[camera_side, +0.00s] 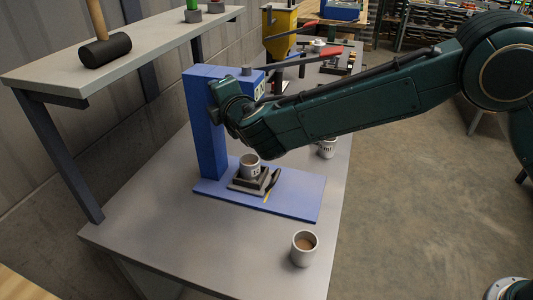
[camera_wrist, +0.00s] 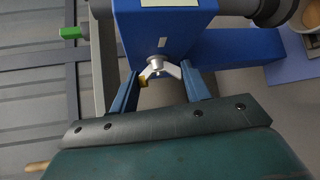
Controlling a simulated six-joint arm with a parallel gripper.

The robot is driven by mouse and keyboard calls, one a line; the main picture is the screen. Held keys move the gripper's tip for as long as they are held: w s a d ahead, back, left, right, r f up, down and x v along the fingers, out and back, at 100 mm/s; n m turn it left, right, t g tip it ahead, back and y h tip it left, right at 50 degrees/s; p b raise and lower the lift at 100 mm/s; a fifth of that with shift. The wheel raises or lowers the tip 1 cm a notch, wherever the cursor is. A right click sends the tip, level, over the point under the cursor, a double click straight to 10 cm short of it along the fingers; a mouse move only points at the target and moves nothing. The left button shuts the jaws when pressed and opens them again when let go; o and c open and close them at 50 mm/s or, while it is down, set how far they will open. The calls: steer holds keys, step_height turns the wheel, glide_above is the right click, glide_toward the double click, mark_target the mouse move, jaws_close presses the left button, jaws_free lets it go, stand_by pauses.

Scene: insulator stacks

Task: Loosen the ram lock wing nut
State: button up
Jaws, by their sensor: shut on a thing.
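The silver wing nut (camera_wrist: 159,69) sits on the face of the blue press head (camera_wrist: 165,30) in the wrist view, with its two wings spread toward my fingers. My gripper (camera_wrist: 159,80) has one blue finger on each side of it and is shut on the wings. In the side view the blue press (camera_side: 205,125) stands upright on its blue base plate (camera_side: 300,193). My wrist is up against the press head there and hides the nut and my fingers.
A mallet (camera_side: 105,48) lies on the shelf (camera_side: 150,45).

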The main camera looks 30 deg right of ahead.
steer(key=shift+f+m+t, duration=0.15)
steer(key=shift+m+t, duration=0.55)
steer(key=shift+t, duration=0.1)
steer(key=o, duration=1)
steer(key=shift+s, duration=0.1)
steer(key=s+r, duration=0.1)
steer(key=s, duration=1.2)
steer(key=shift+s, duration=0.3)
